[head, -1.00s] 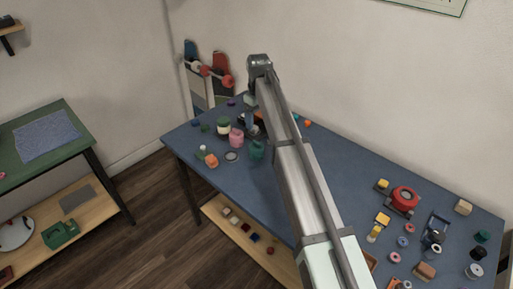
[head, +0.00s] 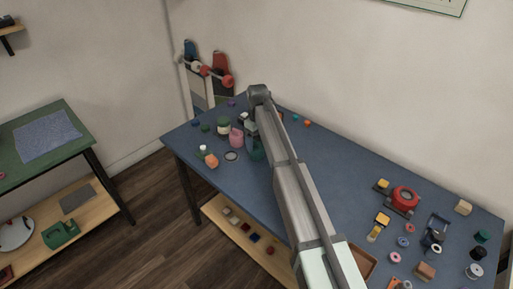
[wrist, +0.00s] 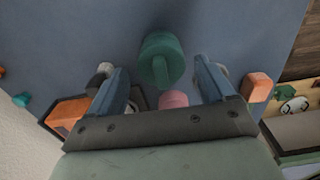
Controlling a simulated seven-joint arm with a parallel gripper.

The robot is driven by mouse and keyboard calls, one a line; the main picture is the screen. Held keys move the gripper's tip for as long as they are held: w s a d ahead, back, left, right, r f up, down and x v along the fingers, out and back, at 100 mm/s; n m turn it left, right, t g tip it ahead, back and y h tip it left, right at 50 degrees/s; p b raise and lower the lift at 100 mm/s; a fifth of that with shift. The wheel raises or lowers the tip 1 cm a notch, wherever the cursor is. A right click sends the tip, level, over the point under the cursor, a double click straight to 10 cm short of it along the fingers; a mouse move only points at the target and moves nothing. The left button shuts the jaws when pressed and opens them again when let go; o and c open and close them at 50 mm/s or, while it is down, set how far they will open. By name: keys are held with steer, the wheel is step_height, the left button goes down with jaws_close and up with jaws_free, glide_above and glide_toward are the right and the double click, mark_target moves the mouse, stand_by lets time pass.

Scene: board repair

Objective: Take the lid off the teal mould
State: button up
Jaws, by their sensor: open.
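The teal mould (wrist: 157,42) is upright on the blue table, with a round top and a raised bar across it, in the upper middle of the wrist view. In the head view the teal mould (head: 256,152) is partly hidden by my arm. I cannot make out the seam between lid and body. My gripper (wrist: 162,66) is open, one finger on each side of the mould in the wrist view, with nothing held. I cannot tell its height above the mould. In the head view my arm mostly hides the gripper.
A pink jar (head: 236,138) stands close to the mould, left in the head view, with a green jar (head: 223,125) behind it. An orange block (head: 211,161) and a ring (head: 231,155) lie near the front edge. The table's middle (head: 335,175) looks clear.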

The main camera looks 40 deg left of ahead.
mark_target(257, 142)
steer(key=shift+f, duration=1.5)
steer(key=shift+c, duration=0.4)
steer(key=c, duration=0.9)
steer(key=shift+o, duration=0.2)
steer(key=shift+r, duration=0.15)
